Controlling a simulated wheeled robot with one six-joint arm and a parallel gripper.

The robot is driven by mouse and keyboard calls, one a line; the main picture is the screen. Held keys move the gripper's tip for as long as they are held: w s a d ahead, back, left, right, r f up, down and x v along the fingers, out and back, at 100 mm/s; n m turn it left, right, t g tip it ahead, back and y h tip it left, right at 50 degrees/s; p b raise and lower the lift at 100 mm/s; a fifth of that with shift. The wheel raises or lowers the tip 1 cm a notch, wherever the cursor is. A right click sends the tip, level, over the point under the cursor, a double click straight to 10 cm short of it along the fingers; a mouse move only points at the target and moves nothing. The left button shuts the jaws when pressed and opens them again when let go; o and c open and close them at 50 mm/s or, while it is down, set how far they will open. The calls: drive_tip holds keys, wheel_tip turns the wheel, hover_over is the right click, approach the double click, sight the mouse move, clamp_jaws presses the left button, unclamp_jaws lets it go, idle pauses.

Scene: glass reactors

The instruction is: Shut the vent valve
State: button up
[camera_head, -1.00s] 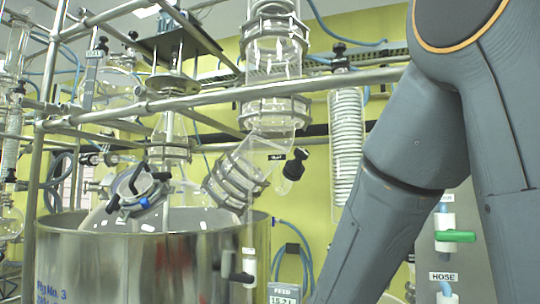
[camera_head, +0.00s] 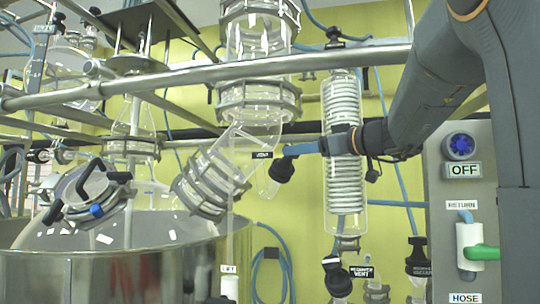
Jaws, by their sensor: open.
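The finger gap is seen edge-on and hard to make out.
A coiled glass condenser (camera_head: 343,205) stands behind my gripper. A metal rail (camera_head: 200,75) crosses above. A steel vessel (camera_head: 110,275) fills the lower left. Another black knob (camera_head: 337,278) sits by a RECEIVER VENT label (camera_head: 362,272). A panel with an OFF sign (camera_head: 464,170) stands right.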

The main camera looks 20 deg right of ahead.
drive_tip(key=p+x, duration=0.3)
drive_tip(key=x, duration=0.3)
drive_tip(key=shift+a, duration=0.2)
drive_tip(key=shift+p+x, duration=0.6)
drive_tip(key=shift+x, duration=0.3)
drive_tip(key=shift+d+f, duration=0.1)
drive_tip(key=c, duration=1.1)
